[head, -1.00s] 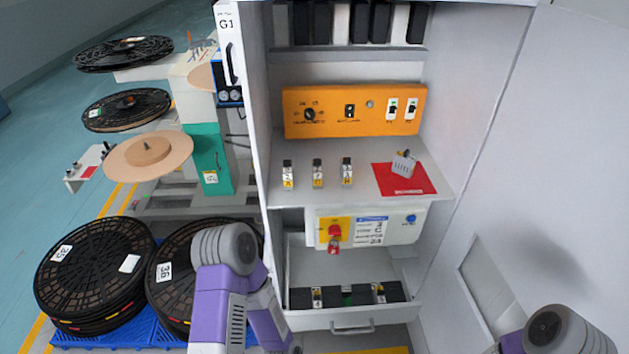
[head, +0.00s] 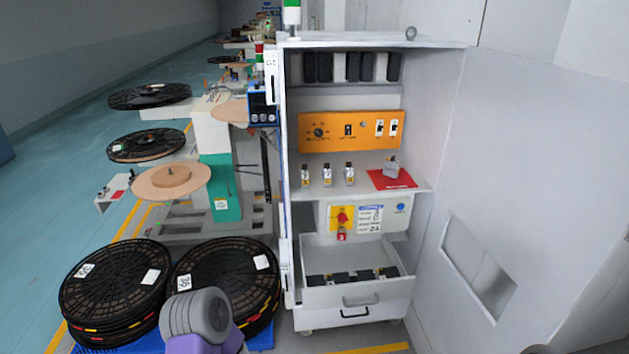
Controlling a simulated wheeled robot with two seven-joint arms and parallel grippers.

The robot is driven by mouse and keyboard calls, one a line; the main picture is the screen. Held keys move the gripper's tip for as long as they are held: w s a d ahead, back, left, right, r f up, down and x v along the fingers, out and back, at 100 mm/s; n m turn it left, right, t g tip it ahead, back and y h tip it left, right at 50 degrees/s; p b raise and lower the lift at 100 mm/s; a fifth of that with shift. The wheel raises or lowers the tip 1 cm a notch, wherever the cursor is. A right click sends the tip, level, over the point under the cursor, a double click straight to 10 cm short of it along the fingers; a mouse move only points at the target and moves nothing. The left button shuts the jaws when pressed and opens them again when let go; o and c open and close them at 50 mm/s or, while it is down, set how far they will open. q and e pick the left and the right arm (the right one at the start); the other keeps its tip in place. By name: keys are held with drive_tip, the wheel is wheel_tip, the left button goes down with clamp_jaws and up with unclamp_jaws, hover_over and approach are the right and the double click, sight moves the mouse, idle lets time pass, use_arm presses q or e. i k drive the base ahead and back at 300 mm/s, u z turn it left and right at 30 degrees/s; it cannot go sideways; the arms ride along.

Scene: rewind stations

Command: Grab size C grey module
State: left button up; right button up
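Three small modules with dark and light tops and yellow labels stand in a row on the cabinet's middle shelf: the left one (head: 305,176), the middle one (head: 327,174) and the right one (head: 349,173). A grey module (head: 391,167) sits on a red mat (head: 404,181) to their right. The open lower drawer (head: 345,296) holds a row of black modules (head: 341,278) with small lighter pieces between them. The size letters are too small to read. Neither gripper is in view; only part of my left arm shows at the bottom.
The cabinet (head: 288,200) stands open, with an orange switch panel (head: 350,131) and a white panel with a red switch (head: 341,217). Black reels (head: 115,283) lie stacked at the lower left.

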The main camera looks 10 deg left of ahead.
sight(326, 171)
drive_tip(key=u, duration=0.75)
drive_tip(key=i, duration=0.75)
drive_tip(key=u, duration=0.45)
drive_tip(key=i, duration=0.85)
drive_tip(key=z, duration=0.6)
